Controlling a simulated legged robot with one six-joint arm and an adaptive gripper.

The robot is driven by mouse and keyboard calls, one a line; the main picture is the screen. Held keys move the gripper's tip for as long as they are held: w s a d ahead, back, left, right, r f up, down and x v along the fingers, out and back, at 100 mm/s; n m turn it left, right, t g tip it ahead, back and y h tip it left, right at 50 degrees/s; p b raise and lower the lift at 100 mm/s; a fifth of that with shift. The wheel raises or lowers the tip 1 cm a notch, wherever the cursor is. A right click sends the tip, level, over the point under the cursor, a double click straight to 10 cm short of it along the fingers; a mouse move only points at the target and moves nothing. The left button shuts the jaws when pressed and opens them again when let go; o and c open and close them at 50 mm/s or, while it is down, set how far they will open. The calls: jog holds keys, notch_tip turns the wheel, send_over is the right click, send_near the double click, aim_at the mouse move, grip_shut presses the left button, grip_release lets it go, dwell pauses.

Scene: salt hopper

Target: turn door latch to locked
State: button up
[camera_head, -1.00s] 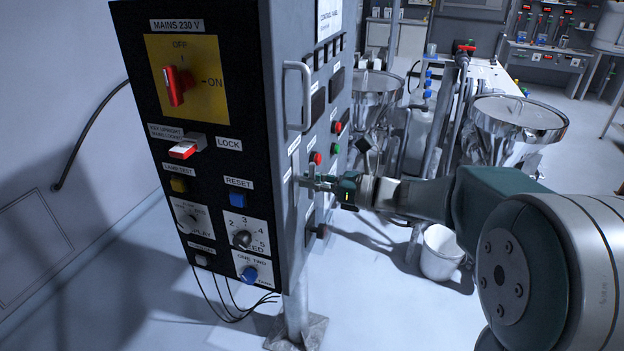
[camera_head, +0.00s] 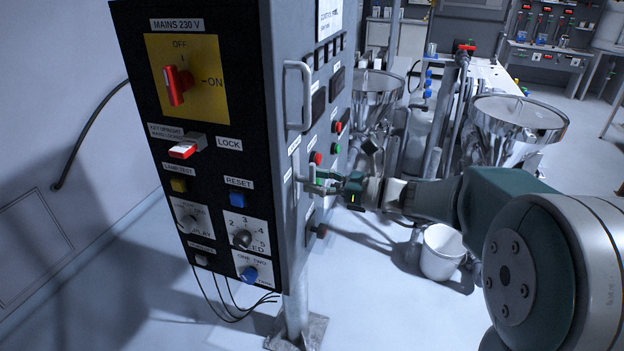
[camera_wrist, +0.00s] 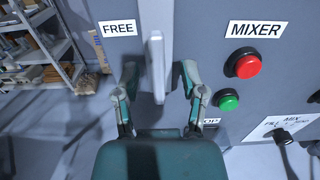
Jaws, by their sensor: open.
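The door latch is a pale grey upright bar (camera_wrist: 156,68) on the cabinet door, just right of the FREE label (camera_wrist: 118,28). In the head view the latch (camera_head: 311,181) shows as a small lever on the cabinet's right-hand face. My gripper (camera_wrist: 156,76) is open, with one finger on each side of the latch bar. A gap shows between the bar and each finger, so I cannot see contact. In the head view my gripper (camera_head: 338,184) is right at the latch, partly covering it. The LOCKED label is not readable in either view.
A red button (camera_wrist: 243,64) under the MIXER label and a green button (camera_wrist: 228,103) sit close right of my gripper. A vertical door handle (camera_head: 304,96) stands out above the latch. Metal hoppers (camera_head: 516,120) and a white bucket (camera_head: 441,252) stand to the right.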

jog(key=v, duration=1.1)
jog(key=s+a+f+n+g+h, duration=0.2)
jog(key=s+f+n+h, duration=0.15)
jog(key=s+n, duration=0.3)
jog(key=s+a+f+n+g+h, duration=0.25)
jog(key=s+n+h, duration=0.25)
jog(key=s, duration=0.3)
jog(key=s+d+n+t+h, duration=0.4)
jog(key=s+d+n+h, duration=0.3)
jog(key=n, duration=0.3)
jog(key=shift+d+h, duration=0.3)
jog(key=shift+h, duration=0.45)
jog(key=shift+f, duration=0.1)
